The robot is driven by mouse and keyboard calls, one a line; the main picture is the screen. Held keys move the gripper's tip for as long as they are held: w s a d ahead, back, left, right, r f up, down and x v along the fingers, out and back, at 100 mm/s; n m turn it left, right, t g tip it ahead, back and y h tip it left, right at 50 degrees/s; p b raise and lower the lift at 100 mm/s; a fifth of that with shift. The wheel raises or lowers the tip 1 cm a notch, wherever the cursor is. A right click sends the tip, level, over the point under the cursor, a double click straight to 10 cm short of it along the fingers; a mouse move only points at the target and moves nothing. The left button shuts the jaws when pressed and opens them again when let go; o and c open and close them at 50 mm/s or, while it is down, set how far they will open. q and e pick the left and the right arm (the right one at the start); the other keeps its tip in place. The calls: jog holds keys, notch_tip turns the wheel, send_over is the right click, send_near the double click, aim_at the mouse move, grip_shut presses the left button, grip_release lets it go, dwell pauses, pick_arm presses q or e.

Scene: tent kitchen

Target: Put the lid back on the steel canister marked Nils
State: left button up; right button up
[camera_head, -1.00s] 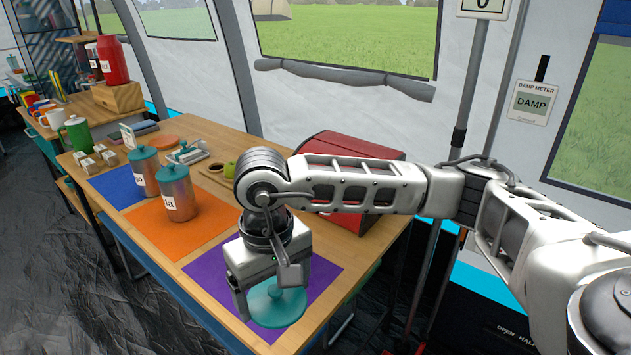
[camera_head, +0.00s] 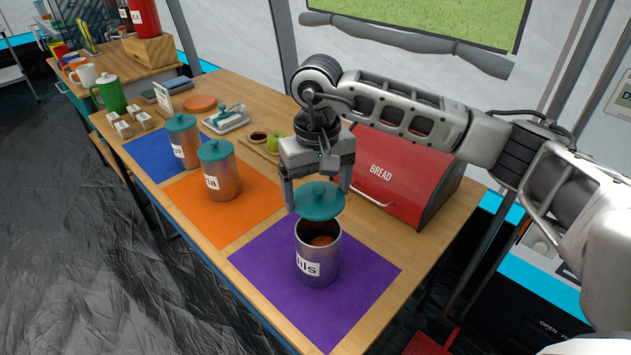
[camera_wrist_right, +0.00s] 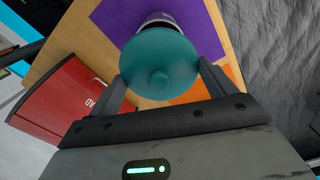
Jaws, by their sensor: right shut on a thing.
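The steel canister (camera_head: 318,256) stands upright and open on the purple mat (camera_head: 262,262). Its label shows "ils" and something brown shows inside. My right gripper (camera_head: 318,196) is shut on the teal lid (camera_head: 319,203) and holds it above the canister's far rim, apart from it as far as I can see. In the right wrist view the lid (camera_wrist_right: 160,62) sits between the two fingers and hides most of the canister (camera_wrist_right: 158,20). My left gripper is in neither current view.
Two lidded canisters stand on the orange mat (camera_head: 203,222) and the blue mat (camera_head: 150,155). A green apple (camera_head: 273,142), a small bowl and a tray lie further back. The table's front edge is near the purple mat.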

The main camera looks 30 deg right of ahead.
jog(key=shift+f+b, duration=0.3)
jog(key=shift+f, duration=0.5)
notch_tip(320, 180, down, 4)
jog(key=shift+r+b, duration=0.25)
jog(key=shift+b, duration=0.9)
jog(key=shift+f+b, duration=0.35)
jog(key=shift+f, duration=0.05)
pick_arm(q)
jog(key=shift+w+d+f, duration=0.45)
jog(key=shift+r, duration=0.1)
jog(key=shift+t, duration=0.3)
jog(key=shift+s+f+b, duration=0.1)
jog(key=shift+f+b, duration=0.2)
jog(key=shift+f, duration=0.2)
jog(key=shift+f+b, duration=0.75)
jog(key=shift+b, duration=0.1)
pick_arm(e)
jog(key=shift+f, duration=0.2)
